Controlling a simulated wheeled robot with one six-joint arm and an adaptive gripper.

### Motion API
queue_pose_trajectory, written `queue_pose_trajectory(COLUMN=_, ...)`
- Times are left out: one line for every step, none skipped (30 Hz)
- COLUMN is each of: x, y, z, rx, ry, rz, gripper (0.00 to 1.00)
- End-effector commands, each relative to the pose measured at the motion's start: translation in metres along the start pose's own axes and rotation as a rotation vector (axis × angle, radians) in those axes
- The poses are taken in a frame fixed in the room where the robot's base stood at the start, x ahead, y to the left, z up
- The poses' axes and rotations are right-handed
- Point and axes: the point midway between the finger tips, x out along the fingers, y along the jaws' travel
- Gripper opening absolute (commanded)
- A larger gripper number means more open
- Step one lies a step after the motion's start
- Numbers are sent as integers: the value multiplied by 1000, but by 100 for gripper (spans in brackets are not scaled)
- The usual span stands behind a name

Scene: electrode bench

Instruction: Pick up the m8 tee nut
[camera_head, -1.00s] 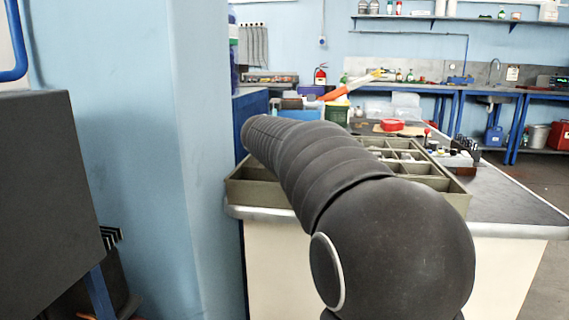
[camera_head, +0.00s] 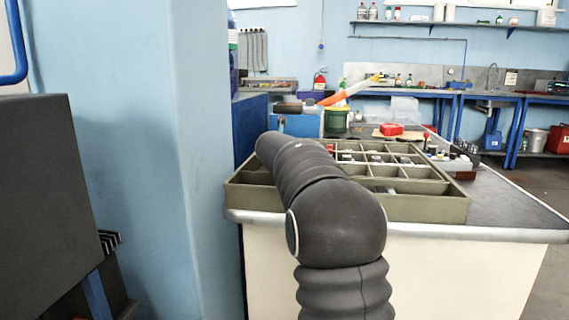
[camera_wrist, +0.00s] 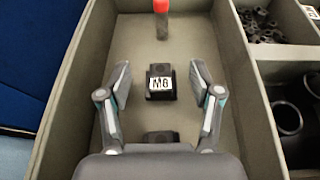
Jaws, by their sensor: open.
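The m8 tee nut (camera_wrist: 161,88) is a small dark block with a white label reading "M8". In the wrist view it lies on the floor of a tray compartment (camera_wrist: 205,38). My gripper (camera_wrist: 161,84) is open, with one finger on each side of the nut and a gap to it on both sides. A second dark block (camera_wrist: 162,137) lies nearer, partly hidden by my gripper's body. In the head view my arm covers my gripper and the nut.
The divided tray (camera_head: 420,208) stands on the bench's front edge. Compartment walls rise on both sides. Dark small parts (camera_wrist: 262,24) and dark rings (camera_wrist: 288,117) fill compartments to the right.

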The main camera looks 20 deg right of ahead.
Motion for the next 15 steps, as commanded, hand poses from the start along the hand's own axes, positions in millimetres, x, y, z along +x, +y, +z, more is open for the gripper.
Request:
queue_pose_trajectory(x=2, y=0, z=0, rx=0, ry=0, rz=0, gripper=65)
queue_pose_trajectory(x=3, y=0, z=0, rx=0, ry=0, rz=0, gripper=65)
queue_pose_trajectory(x=4, y=0, z=0, rx=0, ry=0, rz=0, gripper=65)
queue_pose_trajectory(x=4, y=0, z=0, rx=0, ry=0, rz=0, gripper=65)
queue_pose_trajectory(x=4, y=0, z=0, rx=0, ry=0, rz=0, gripper=65)
queue_pose_trajectory(x=4, y=0, z=0, rx=0, ry=0, rz=0, gripper=65)
queue_pose_trajectory(x=4, y=0, z=0, rx=0, ry=0, rz=0, gripper=65)
queue_pose_trajectory(x=4, y=0, z=0, rx=0, ry=0, rz=0, gripper=65)
queue_pose_trajectory(x=3, y=0, z=0, rx=0, ry=0, rz=0, gripper=60)
queue_pose_trajectory(x=3, y=0, z=0, rx=0, ry=0, rz=0, gripper=52)
queue_pose_trajectory(x=3, y=0, z=0, rx=0, ry=0, rz=0, gripper=45)
queue_pose_trajectory(x=3, y=0, z=0, rx=0, ry=0, rz=0, gripper=35)
queue_pose_trajectory(x=3, y=0, z=0, rx=0, ry=0, rz=0, gripper=27)
queue_pose_trajectory(x=3, y=0, z=0, rx=0, ry=0, rz=0, gripper=20)
queue_pose_trajectory(x=3, y=0, z=0, rx=0, ry=0, rz=0, gripper=10)
